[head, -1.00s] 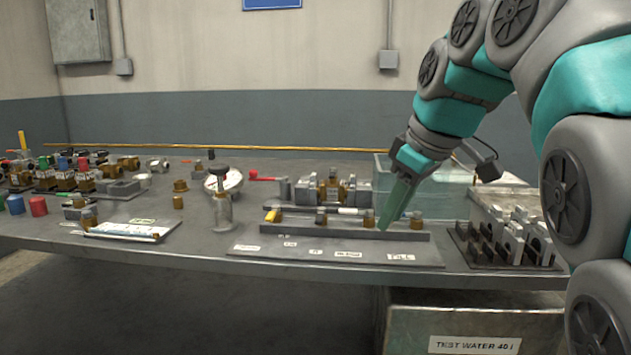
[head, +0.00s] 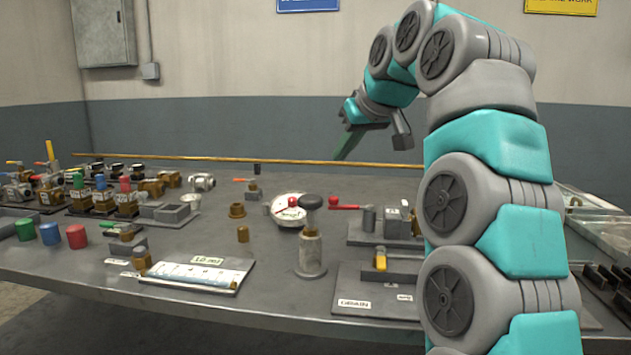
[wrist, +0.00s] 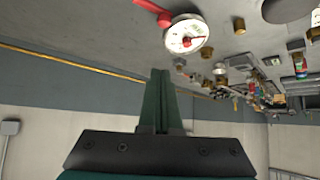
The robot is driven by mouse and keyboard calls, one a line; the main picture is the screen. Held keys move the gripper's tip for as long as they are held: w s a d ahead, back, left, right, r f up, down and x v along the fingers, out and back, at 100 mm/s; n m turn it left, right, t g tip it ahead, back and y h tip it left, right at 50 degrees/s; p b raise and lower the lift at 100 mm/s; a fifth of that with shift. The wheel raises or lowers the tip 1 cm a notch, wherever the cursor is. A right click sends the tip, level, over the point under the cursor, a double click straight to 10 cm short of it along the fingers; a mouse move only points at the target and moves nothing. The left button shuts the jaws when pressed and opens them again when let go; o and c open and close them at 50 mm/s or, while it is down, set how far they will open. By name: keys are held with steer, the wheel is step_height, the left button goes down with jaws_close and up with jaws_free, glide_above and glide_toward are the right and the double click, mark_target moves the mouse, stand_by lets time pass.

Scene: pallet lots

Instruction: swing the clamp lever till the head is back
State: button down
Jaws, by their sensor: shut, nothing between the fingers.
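A red lever (head: 345,207) with a round knob end points left from a grey clamp fixture (head: 370,222) right of the middle of the bench. My arm hides the fixture's right side, and I cannot make out the clamp head. The wrist view shows part of the red lever (wrist: 152,10) at its top edge. My gripper (head: 341,157) has green fingers, is shut and empty, and hangs in the air toward the back of the bench, apart from the lever. In the wrist view my gripper (wrist: 160,73) shows its fingers together.
A round dial gauge (head: 288,208) lies left of the lever; it also shows in the wrist view (wrist: 186,34). A black-knobbed metal post (head: 311,245) stands in front. Valves and coloured caps (head: 76,236) crowd the left. A long brass rod (head: 230,159) runs along the back.

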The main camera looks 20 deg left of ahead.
steer(key=shift+w+a+f+b, duration=0.1)
steer(key=shift+w+a+f, duration=0.35)
steer(key=shift+f, duration=0.95)
steer(key=shift+w+a+f+b, duration=0.15)
steer(key=shift+w+a+f, duration=0.3)
steer(key=shift+f, duration=0.9)
steer(key=shift+w+a+f+b, duration=0.1)
steer(key=shift+w+a+f, duration=0.35)
steer(key=shift+f, duration=0.95)
steer(key=shift+s+a, duration=0.15)
